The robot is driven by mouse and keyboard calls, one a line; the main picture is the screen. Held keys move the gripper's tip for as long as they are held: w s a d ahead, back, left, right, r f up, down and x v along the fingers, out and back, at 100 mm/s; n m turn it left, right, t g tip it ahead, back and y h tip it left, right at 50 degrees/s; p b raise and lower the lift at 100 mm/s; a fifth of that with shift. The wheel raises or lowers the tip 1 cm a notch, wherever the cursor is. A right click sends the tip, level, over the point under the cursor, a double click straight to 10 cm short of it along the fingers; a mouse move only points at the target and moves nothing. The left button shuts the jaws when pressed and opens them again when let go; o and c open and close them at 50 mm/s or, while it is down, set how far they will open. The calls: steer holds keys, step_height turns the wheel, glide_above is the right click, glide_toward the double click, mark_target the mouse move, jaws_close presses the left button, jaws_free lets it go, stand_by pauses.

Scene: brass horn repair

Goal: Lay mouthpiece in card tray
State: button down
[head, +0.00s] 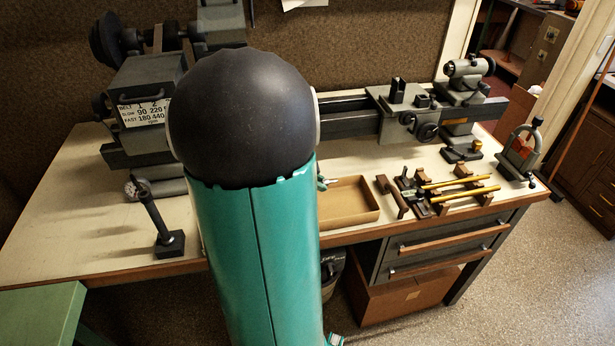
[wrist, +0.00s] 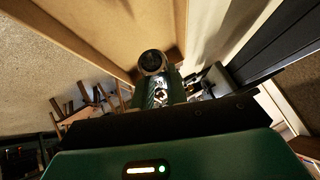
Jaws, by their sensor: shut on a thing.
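The card tray (head: 345,218) is a shallow, open tan box near the front edge of the bench in the head view; my arm covers its left part. In the wrist view its tan inside (wrist: 122,28) and brown walls fill the top. The mouthpiece (wrist: 152,62), silvery with a dark round cup end, is held in my gripper (wrist: 161,92), which is shut on it. It shows against the tray's inside, by the walls; I cannot tell whether it touches the floor of the tray. In the head view my arm hides the mouthpiece and most of the gripper.
A rack with brass rods (head: 460,193) and small clamps stands just right of the tray. The lathe (head: 385,105) runs along the back. A black post stand (head: 160,228) is at left. The bench top (head: 75,215) is clear at far left.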

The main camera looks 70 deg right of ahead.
steer(key=shift+w+d, duration=0.1)
steer(key=shift+w, duration=0.05)
stand_by(0.3)
steer(key=shift+f, duration=0.25)
glide_toward(325, 207)
steer(key=shift+x, duration=2.65)
steer(key=shift+d, duration=0.2)
steer(key=c, duration=1.3)
jaws_free()
steer(key=shift+a+f, duration=0.1)
